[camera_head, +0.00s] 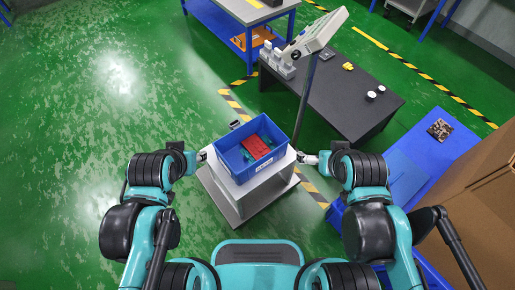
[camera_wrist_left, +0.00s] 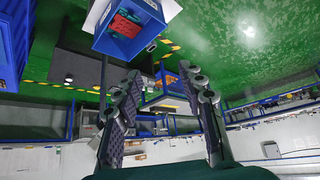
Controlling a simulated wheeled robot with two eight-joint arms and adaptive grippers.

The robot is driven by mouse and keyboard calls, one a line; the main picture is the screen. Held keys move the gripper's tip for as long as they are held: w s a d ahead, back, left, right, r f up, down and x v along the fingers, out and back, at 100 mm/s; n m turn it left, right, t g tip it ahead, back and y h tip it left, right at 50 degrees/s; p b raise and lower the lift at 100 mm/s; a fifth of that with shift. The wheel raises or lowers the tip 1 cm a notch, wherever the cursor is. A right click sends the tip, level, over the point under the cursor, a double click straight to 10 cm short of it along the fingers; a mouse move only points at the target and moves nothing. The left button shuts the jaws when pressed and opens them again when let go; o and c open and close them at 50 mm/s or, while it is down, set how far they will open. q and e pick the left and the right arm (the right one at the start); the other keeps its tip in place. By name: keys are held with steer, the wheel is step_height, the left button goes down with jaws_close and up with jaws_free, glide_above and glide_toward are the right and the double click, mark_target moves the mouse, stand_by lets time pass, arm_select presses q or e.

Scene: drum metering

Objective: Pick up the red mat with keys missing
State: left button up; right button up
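The red mat (camera_head: 257,146) lies inside a blue crate (camera_head: 223,145), with dark teal pieces around it. Its surface detail is too small to tell whether keys are missing. The red mat also shows in the left wrist view (camera_wrist_left: 125,25), inside the crate (camera_wrist_left: 116,46). My left gripper (camera_head: 203,156) is just left of the crate, and the left wrist view shows its two fingers (camera_wrist_left: 160,72) spread with nothing between them. My right gripper (camera_head: 305,159) is just right of the crate; its fingers are too small to read. Neither gripper is inside the crate.
The crate stands on a grey cart (camera_head: 235,205). A blue table (camera_head: 405,160) and cardboard box (camera_head: 475,210) are at right. Left floor is clear.

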arm_select(q)
steer(key=shift+w+d+r, duration=0.1)
steer(key=shift+w+d, duration=0.05)
steer(key=shift+w, duration=0.25)
steer(key=shift+c, duration=0.3)
steer(key=m+g+h+b, duration=0.25)
steer(key=m+g, duration=0.25)
steer(key=m, duration=0.6)
glide_above(264, 154)
steer(key=s+a, duration=0.1)
steer(key=a, duration=0.1)
steer(key=f, duration=4.1)
steer(key=shift+d+f, duration=0.25)
steer(key=shift+f, duration=0.15)
steer(key=b+x, duration=0.3)
steer(key=x, duration=0.2)
steer(key=shift+d+f, duration=0.1)
steer(key=shift+d, duration=0.1)
